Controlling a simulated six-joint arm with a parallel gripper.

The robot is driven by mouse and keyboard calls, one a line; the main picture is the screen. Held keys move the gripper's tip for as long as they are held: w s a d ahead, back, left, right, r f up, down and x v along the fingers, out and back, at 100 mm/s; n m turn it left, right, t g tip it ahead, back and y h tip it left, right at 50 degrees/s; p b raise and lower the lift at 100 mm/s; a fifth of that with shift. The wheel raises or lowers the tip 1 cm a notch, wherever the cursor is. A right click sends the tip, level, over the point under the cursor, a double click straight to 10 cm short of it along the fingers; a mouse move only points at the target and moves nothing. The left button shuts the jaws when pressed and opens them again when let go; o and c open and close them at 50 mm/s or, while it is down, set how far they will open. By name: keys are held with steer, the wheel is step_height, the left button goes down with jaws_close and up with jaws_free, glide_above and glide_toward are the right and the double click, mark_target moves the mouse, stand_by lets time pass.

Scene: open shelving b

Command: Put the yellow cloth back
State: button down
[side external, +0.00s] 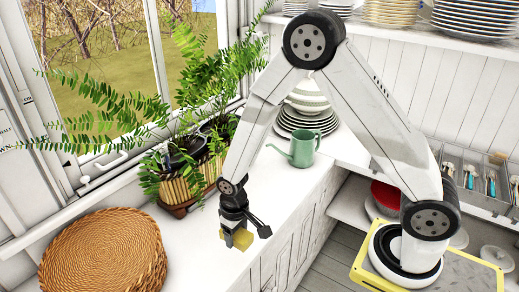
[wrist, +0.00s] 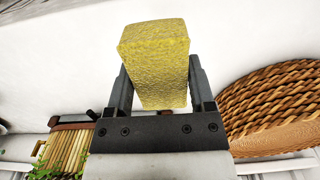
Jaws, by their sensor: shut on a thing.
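The yellow cloth (wrist: 160,70) looks like a thick yellow block with a rough surface. In the wrist view it sits between the two dark fingers of my gripper (wrist: 160,95), which are shut on it. In the side external view the yellow cloth (side external: 238,239) shows at the lower end of my gripper (side external: 235,228), over the white counter near its front edge. I cannot tell whether the cloth touches the counter.
A round woven basket (side external: 105,255) lies at the lower left. A potted fern in a wooden planter (side external: 185,180) stands by the window. A green watering can (side external: 302,148) and stacked plates (side external: 305,122) stand further back. The counter (side external: 205,245) is clear between basket and gripper.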

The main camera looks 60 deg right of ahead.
mark_target(228, 253)
steer(key=shift+w+a+f, duration=0.2)
steer(key=shift+w+f, duration=1.3)
steer(key=shift+f, duration=0.3)
steer(key=shift+w+f, duration=0.25)
steer(key=shift+f, duration=1.6)
steer(key=shift+f, duration=0.2)
jaws_free()
steer(key=shift+r, duration=0.2)
steer(key=shift+r, duration=6)
